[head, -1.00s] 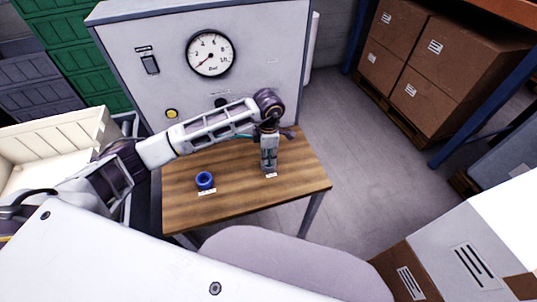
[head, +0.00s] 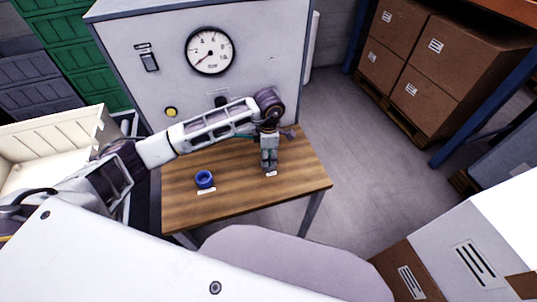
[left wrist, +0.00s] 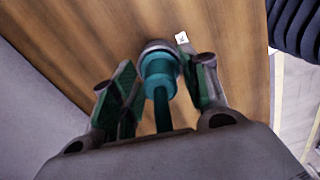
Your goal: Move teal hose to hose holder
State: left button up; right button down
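The teal hose (left wrist: 162,75) hangs between the fingers of my left gripper (left wrist: 163,80) in the left wrist view. Its lower end meets a grey ring-shaped piece, which may be the hose holder (left wrist: 157,46), beside a small white label on the wooden table. In the head view my left gripper (head: 268,158) points down over the table's right part, and its fingers look parted. Narrow gaps seem to show between the fingers and the hose. The hose's seating is partly hidden. My right gripper is not in view.
A blue ring-shaped piece (head: 204,179) with a white label sits left of the gripper on the wooden table (head: 232,195). A grey panel with a gauge (head: 209,51) stands behind the table. The table's front right is clear.

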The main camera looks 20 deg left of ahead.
pick_arm(q)
jog(key=shift+r, duration=0.1)
dwell(0.3)
notch_tip(320, 180, up, 12)
dwell(0.7)
jog(key=shift+s, duration=0.1)
dwell(0.9)
